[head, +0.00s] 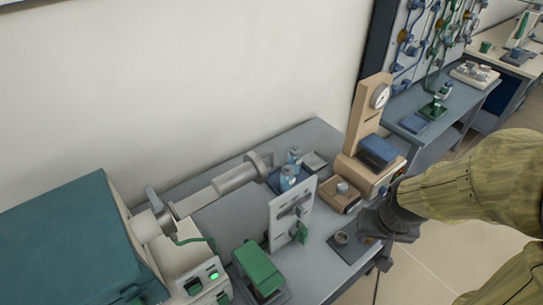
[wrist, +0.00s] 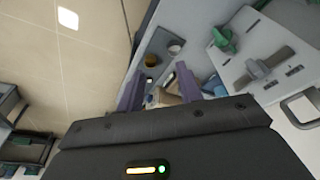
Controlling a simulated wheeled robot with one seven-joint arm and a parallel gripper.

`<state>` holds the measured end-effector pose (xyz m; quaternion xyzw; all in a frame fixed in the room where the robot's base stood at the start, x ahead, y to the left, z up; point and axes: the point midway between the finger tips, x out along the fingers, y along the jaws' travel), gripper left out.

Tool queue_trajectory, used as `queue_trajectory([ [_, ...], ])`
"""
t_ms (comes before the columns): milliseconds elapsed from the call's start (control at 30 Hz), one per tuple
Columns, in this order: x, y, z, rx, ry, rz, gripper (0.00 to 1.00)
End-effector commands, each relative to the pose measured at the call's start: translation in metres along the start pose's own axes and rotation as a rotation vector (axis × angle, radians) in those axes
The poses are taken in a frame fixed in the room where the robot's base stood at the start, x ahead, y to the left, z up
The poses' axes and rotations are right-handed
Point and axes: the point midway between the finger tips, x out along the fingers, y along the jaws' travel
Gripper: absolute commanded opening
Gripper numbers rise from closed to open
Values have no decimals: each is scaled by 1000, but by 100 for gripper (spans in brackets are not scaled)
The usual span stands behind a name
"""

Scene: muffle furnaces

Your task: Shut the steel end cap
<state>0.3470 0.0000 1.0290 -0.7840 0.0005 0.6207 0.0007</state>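In the head view a steel tube assembly (head: 205,197) runs right from the teal furnace (head: 65,245) along the wall side of the bench. A round steel flange (head: 258,166) at its far end looks like the end cap; I cannot tell for certain, nor whether it is seated. My gripper (head: 388,224) is at the bench's right edge, well to the right of the tube, in front of the tan gauge stand. In the wrist view my gripper (wrist: 159,80) has its two fingers apart with nothing held between them. The steel cap is not recognizable in the wrist view.
An upright pale panel (head: 291,212) with a lever stands mid-bench, between my gripper and the tube. A tan gauge stand (head: 368,125), blue bottles (head: 288,176) and a green device (head: 258,268) crowd the bench (head: 320,250). Open floor (head: 445,265) lies at right.

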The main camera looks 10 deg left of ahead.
Motion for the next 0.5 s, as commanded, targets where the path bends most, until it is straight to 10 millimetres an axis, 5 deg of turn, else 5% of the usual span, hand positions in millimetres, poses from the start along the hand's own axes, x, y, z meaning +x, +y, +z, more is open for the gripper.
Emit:
queue_trajectory([
  [233, -15, -12, -33, 140, -30, -22, 36],
  [500, -44, -51, -115, 542, -140, -77, 36],
])
